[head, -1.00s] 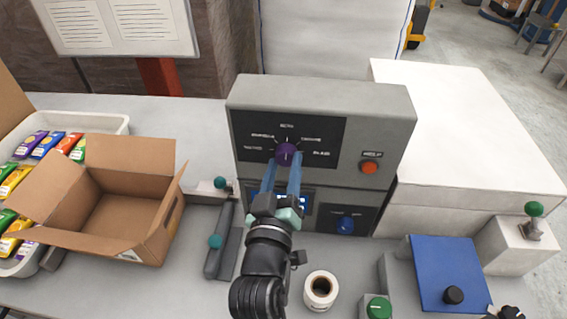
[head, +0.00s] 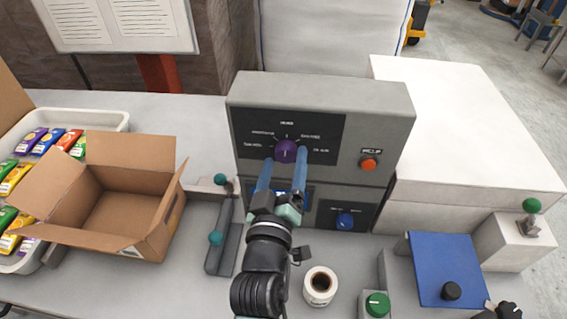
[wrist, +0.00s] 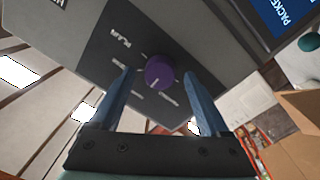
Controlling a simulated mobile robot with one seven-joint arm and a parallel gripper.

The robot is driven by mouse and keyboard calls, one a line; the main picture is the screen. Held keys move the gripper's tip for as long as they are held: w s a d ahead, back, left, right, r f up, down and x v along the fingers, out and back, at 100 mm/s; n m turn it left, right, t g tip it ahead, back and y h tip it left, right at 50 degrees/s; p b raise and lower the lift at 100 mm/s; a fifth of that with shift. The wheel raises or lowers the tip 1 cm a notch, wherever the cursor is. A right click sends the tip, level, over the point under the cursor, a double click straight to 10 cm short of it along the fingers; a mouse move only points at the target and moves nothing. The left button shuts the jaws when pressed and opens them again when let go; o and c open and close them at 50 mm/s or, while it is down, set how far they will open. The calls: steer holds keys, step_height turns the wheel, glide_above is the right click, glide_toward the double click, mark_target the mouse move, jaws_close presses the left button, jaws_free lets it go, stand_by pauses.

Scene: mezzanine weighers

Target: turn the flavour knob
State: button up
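The purple flavour knob (head: 286,151) sits on the black label panel of a grey control box, with white labels in an arc around it. Its white pointer mark points roughly up in the head view. My gripper (head: 283,166) has two blue fingers, spread apart, just in front of and below the knob. In the wrist view the knob (wrist: 159,72) shows between and beyond the open fingertips (wrist: 165,84), with gaps on both sides. The fingers do not appear to touch it.
The grey box (head: 372,105) also carries an orange-red button (head: 368,164) and a blue knob (head: 345,221). An open cardboard box (head: 120,215) stands at left beside a white tray of coloured packets. A label roll (head: 320,285) and green knob (head: 377,304) are at the front.

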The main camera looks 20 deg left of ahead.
steer(key=b+v, duration=0.3)
steer(key=v, duration=1)
stand_by(0.4)
